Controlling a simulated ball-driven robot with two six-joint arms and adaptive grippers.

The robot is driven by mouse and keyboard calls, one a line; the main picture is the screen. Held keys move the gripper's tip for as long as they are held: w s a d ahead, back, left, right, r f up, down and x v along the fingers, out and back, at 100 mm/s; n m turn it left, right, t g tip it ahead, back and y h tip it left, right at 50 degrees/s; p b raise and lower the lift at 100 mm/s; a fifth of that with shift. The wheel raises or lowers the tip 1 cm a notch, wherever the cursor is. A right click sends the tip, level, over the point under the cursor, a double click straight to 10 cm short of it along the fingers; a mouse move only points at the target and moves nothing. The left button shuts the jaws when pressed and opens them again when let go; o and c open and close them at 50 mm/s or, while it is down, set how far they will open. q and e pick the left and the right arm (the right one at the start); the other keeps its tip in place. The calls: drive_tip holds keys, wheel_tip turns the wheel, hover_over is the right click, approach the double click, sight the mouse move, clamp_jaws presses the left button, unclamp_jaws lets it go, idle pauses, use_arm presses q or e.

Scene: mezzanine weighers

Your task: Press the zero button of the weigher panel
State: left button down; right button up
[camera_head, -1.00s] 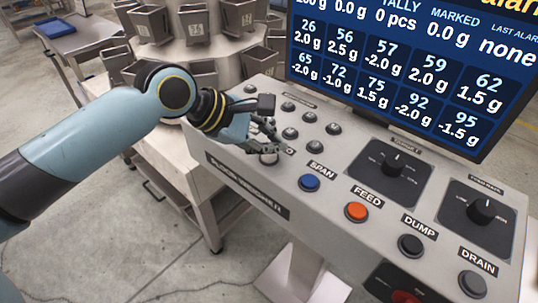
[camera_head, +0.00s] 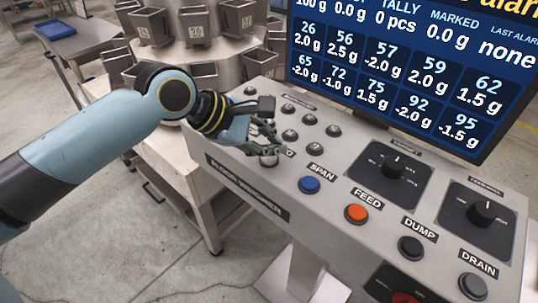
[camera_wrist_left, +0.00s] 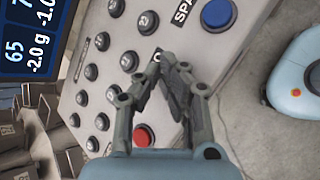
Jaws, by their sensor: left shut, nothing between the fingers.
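The weigher panel (camera_head: 335,185) is a long grey slanted console with rows of buttons and two knobs. My left gripper (camera_head: 268,149) is shut and empty, with its fingertips low over the front row, left of the blue SPAN button (camera_head: 309,184). A dark round button (camera_head: 269,159) shows just under the fingertips beside a label mostly covered, of which a final "O" shows. I cannot tell whether the fingertips touch it. In the left wrist view the closed fingers (camera_wrist_left: 168,62) cover that button's place, beside the blue button (camera_wrist_left: 218,14). My right gripper is not in view.
An orange FEED button (camera_head: 356,212), DUMP button (camera_head: 411,247) and DRAIN button (camera_head: 473,285) continue the front row. Several small dark buttons (camera_head: 308,118) lie behind the gripper. A red button (camera_wrist_left: 143,134) shows in the wrist view. A screen (camera_head: 410,70) stands behind the panel.

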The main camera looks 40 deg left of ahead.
use_arm(q)
drive_tip(key=shift+f+p, duration=0.3)
drive_tip(key=shift+p, duration=0.1)
drive_tip(key=shift+f, duration=0.1)
drive_tip(key=shift+f, duration=0.45)
idle(0.9)
drive_tip(key=shift+r+p, duration=0.85)
drive_tip(key=shift+p, duration=0.6)
